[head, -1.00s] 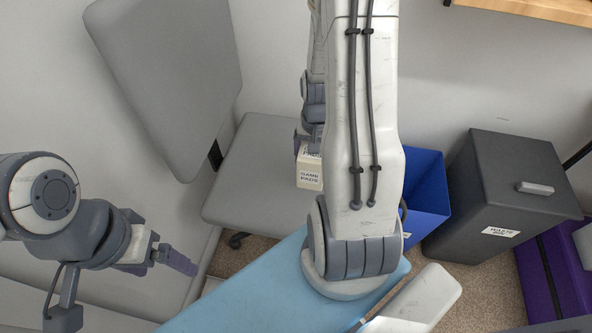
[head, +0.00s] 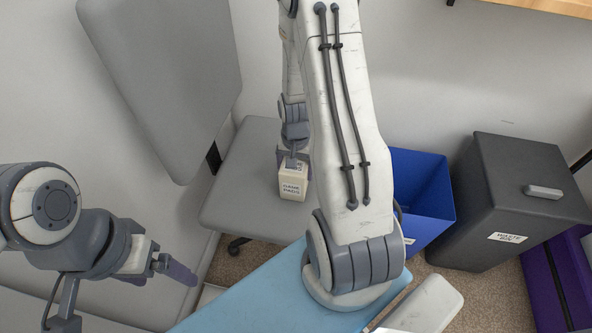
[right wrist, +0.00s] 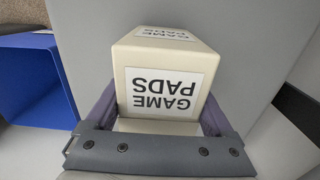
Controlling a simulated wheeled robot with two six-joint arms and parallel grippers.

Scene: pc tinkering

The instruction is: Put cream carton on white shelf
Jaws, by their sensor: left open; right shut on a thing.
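The cream carton (head: 293,183), labelled "GAME PADS", is in my right gripper (head: 293,157), in front of the grey chair in the head view. In the right wrist view the carton (right wrist: 166,72) sits between the two fingers of the right gripper (right wrist: 158,118), its label upside down. The right gripper is shut on it. Whether the carton touches the chair seat is hard to tell. My left gripper (head: 178,270) is open and empty at the lower left of the head view. No white shelf can be made out for sure.
The grey chair (head: 235,205) stands behind the carton. A blue bin (head: 425,195) and a dark waste bin (head: 520,200) stand to the right, with a purple box (head: 560,275) beyond. A wooden surface (head: 545,5) shows at the top right.

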